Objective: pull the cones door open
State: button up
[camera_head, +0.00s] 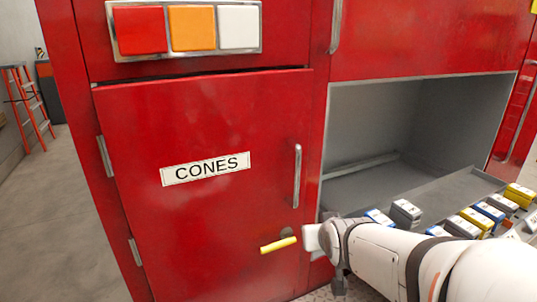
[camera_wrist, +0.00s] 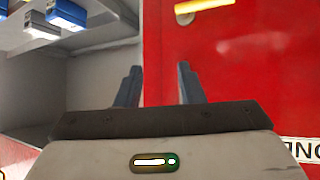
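The red cones door (camera_head: 225,215) carries a white CONES label (camera_head: 205,168) and looks shut, with a thin dark gap along its top edge. Its hinges are on the left. A vertical metal handle (camera_head: 297,176) is near its right edge. A yellow lever (camera_head: 278,244) sits below the handle and tilts slightly. My gripper (camera_head: 314,238) is just right of the lever, by the door's right edge. In the wrist view my gripper (camera_wrist: 157,76) is open, with nothing between its fingers. The lever (camera_wrist: 204,6) shows there at the top, beyond the fingers and apart from them.
An open grey compartment (camera_head: 375,115) is right of the door. A pulled-out tray (camera_head: 440,190) there holds several small coloured boxes, close to my arm. Red, orange and white panels (camera_head: 190,28) are above the door. Floor (camera_head: 50,220) is clear at left; an orange ladder (camera_head: 28,105) stands farther back.

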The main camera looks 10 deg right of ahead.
jog(key=w+r+t+y+p, duration=0.1)
jog(key=w+r+t, duration=0.3)
jog(key=r, duration=0.1)
jog(key=n+t+y+p, duration=0.1)
jog(key=n+t+y, duration=0.1)
jog(key=t, duration=0.1)
send_near(299, 162)
jog(key=w, duration=0.3)
jog(key=shift+w+a+f+p, duration=0.15)
jog(key=shift+w+p, duration=0.3)
jog(key=shift+w, duration=0.8)
jog(key=shift+w+a+p, duration=0.3)
jog(key=shift+w+p, duration=0.1)
jog(key=shift+w, duration=0.85)
jog(key=shift+w+a+f+p, duration=0.15)
jog(key=shift+w+p, duration=0.3)
jog(key=shift+w, duration=0.8)
jog(key=shift+r, duration=0.1)
jog(key=shift+c, duration=0.2)
grip_shut()
